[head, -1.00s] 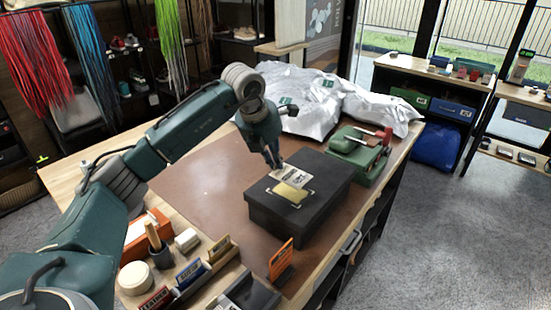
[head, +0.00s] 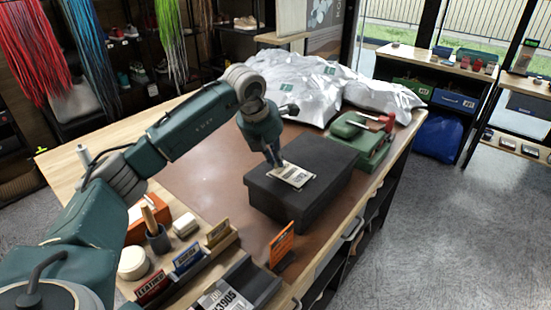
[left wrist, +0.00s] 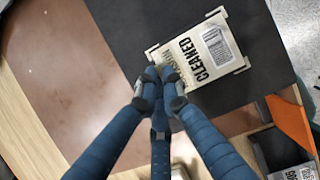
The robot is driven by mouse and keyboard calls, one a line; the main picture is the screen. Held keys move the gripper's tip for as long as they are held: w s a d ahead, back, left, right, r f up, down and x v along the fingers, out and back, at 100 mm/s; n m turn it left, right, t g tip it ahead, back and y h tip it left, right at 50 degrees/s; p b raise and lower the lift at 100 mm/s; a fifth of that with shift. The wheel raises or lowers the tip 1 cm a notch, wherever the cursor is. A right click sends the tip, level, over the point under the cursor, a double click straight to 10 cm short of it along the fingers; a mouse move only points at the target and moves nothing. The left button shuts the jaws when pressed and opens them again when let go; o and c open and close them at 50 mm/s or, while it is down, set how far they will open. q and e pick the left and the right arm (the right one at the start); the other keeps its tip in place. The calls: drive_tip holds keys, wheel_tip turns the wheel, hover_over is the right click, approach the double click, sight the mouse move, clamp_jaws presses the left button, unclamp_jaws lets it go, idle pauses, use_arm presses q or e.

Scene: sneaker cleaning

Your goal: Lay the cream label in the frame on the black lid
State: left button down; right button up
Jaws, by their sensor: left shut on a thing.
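The cream label (head: 294,175), printed with "CLEANED" and a barcode, is over the black lid (head: 322,178). My left gripper (head: 275,163) is shut on its left edge in the head view. In the left wrist view, the fingertips (left wrist: 163,78) pinch one end of the label (left wrist: 205,52). Pale corner marks of the frame (left wrist: 246,67) show around it on the lid. The label sits slightly turned within them. It is at or very near the lid; I cannot tell whether it touches fully. My right gripper is not in view.
A green tool (head: 362,140) with a red part stands behind the box. Silver bags (head: 300,88) lie at the back. An orange card (head: 281,245), a dark tray (head: 240,290) and a brush holder (head: 158,238) are at the front. The brown mat (head: 205,185) is clear to the left.

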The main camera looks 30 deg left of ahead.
use_arm(q)
drive_tip(key=shift+f, duration=0.1)
idle(0.7)
drive_tip(key=c, duration=1.8)
unclamp_jaws()
drive_tip(key=shift+c, duration=0.2)
